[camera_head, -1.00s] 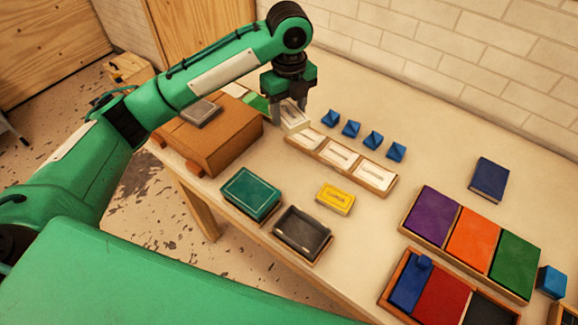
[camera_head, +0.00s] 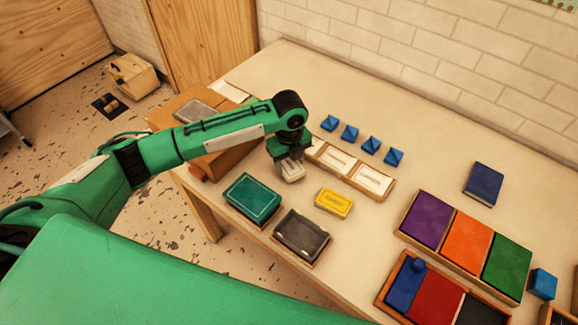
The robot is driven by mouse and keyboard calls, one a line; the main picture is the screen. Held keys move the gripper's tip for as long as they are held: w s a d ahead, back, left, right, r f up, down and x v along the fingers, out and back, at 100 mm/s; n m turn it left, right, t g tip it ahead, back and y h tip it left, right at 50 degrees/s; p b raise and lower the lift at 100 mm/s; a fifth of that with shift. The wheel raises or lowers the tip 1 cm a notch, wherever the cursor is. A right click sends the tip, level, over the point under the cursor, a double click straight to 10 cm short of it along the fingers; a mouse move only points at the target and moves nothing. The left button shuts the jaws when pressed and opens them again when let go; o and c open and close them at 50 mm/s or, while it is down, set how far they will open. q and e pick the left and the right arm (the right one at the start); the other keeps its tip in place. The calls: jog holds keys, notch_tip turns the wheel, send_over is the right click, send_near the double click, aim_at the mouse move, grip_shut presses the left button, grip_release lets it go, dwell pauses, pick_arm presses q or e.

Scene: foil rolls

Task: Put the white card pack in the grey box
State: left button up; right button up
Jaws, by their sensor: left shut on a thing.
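My left gripper (camera_head: 288,168) points down and is shut on a white card pack (camera_head: 293,174), which it holds over the table between the white-pack tray and the teal box. The grey box (camera_head: 302,233), dark grey and open-topped with a wooden rim, is on the table below and slightly right of the gripper. Other white card packs (camera_head: 337,162) lie in a wooden tray (camera_head: 357,173) just right of the gripper. My right gripper is not in view.
A teal box (camera_head: 252,199) stands left of the grey box. A yellow pack (camera_head: 334,201) lies to its upper right. Several blue pyramids (camera_head: 349,132) line up behind the tray. A brown box (camera_head: 215,160) is at left. Coloured trays (camera_head: 467,239) and a blue book (camera_head: 483,183) are at right.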

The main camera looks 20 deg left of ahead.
aim_at(289, 164)
pick_arm(q)
notch_tip(289, 164, down, 3)
jog(key=shift+r+p, duration=0.2)
jog(key=shift+p, duration=0.1)
jog(key=shift+f, duration=0.3)
jog(key=shift+f, duration=0.2)
jog(key=o, duration=1)
jog(key=shift+r, duration=0.15)
notch_tip(289, 164, up, 11)
jog(key=b, duration=0.3)
jog(key=shift+r, duration=0.6)
